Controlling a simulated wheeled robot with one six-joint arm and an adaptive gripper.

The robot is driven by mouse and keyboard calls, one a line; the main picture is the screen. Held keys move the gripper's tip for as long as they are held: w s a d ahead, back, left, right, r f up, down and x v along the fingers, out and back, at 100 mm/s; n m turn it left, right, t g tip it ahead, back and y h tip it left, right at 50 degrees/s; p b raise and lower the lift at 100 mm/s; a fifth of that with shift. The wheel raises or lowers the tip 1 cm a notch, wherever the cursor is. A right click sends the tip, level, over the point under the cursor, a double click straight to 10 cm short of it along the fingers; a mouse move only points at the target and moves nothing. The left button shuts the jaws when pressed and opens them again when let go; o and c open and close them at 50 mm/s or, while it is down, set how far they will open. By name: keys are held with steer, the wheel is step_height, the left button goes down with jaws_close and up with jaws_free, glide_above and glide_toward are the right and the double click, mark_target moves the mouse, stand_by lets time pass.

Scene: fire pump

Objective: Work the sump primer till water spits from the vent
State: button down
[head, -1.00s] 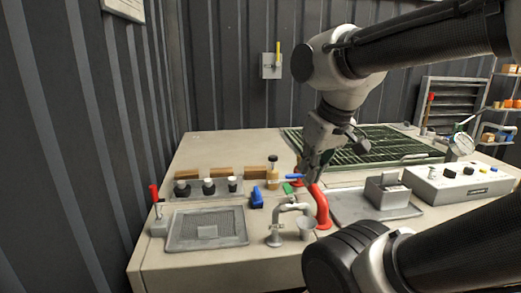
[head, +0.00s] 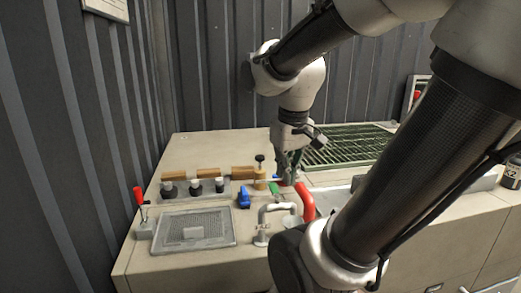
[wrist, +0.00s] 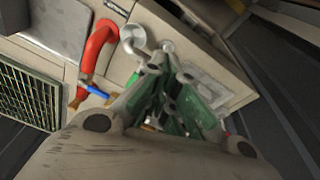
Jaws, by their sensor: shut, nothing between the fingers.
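A red-handled lever (head: 139,197) stands upright at the bench's left, beside a mesh-covered plate (head: 182,240); I cannot tell whether it is the sump primer. A brass cylinder with a black knob (head: 260,172) stands mid-bench. A silver gooseneck pipe (head: 268,211) rises in front of it; which part is the vent is unclear. The pipe also shows in the wrist view (wrist: 132,36). My gripper (head: 288,182) is shut and empty, pointing down just right of the brass cylinder and behind the red bent pipe (head: 305,201). The fingers also show in the wrist view (wrist: 165,68). No water shows.
A blue piece (head: 243,197) and a green piece (head: 274,188) lie close to my gripper. A green grating (head: 350,147) lies behind.

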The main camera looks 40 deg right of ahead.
steer(key=w+d+f+m+t+h, duration=0.1)
steer(key=w+d+f+h, duration=0.1)
steer(key=w+d, duration=0.75)
steer(key=w+d+f+m+h, duration=0.1)
steer(key=w+d+h, duration=0.2)
steer(key=w+d, duration=0.65)
steer(key=w+a+r+m+t+y, duration=0.1)
steer(key=w+r+t, duration=0.3)
steer(key=w, duration=0.6)
steer(key=shift+a+m+t+y, duration=0.3)
steer(key=shift+a+t+y, duration=0.15)
steer(key=shift+t+y, duration=0.3)
steer(key=shift+w, duration=0.15)
